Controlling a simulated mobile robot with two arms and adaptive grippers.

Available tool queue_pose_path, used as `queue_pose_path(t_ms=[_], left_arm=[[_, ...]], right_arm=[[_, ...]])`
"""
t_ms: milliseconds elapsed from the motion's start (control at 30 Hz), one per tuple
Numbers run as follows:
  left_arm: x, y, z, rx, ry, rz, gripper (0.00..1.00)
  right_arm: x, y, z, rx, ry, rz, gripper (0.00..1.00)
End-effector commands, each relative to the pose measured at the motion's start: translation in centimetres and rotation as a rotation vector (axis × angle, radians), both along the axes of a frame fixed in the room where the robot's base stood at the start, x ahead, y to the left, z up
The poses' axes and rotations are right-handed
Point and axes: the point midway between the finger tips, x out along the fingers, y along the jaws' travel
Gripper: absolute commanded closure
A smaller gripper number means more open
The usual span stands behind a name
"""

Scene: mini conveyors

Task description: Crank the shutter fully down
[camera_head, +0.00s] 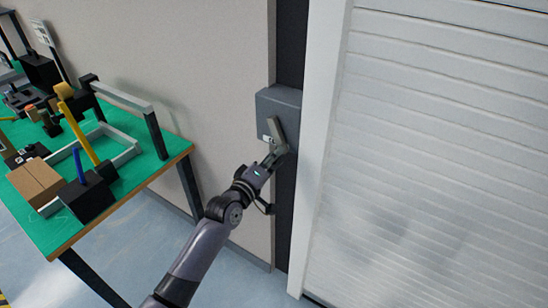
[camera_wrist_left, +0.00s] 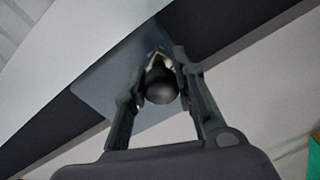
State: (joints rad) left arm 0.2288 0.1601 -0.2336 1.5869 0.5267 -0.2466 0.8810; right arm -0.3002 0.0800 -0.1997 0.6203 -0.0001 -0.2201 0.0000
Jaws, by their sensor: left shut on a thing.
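The white slatted shutter (camera_head: 440,150) fills the right of the head view; I cannot tell whether its lower edge meets the floor. A grey crank box (camera_head: 268,103) is mounted on the dark post left of the shutter frame. The crank arm (camera_head: 276,130) points down from the box's front. My left gripper (camera_head: 276,153) is at the lower end of the crank arm, shut on the crank handle. In the left wrist view, the dark round handle knob (camera_wrist_left: 160,86) sits between the two fingers of the gripper (camera_wrist_left: 161,90). My right gripper is out of view.
A green-topped workbench (camera_head: 150,165) stands at the left, with a cardboard box (camera_head: 36,182), black fixtures and a grey frame on it. The wall (camera_head: 200,60) is bare between bench and crank box. The blue-grey floor (camera_head: 150,245) is clear below.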

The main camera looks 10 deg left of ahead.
Motion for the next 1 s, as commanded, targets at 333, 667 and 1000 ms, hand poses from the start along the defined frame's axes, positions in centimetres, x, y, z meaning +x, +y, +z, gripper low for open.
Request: queue_pose_path(t_ms=[333,667,1000], left_arm=[[0.0,0.0,0.0,0.002,-0.001,0.000,0.56],[-0.1,0.0,0.0,0.002,-0.001,0.000,0.54],[-4.7,1.6,0.0,0.003,0.001,0.001,0.54]], right_arm=[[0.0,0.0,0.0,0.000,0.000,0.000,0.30],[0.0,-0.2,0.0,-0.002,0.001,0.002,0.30],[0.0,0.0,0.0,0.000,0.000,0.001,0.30]])
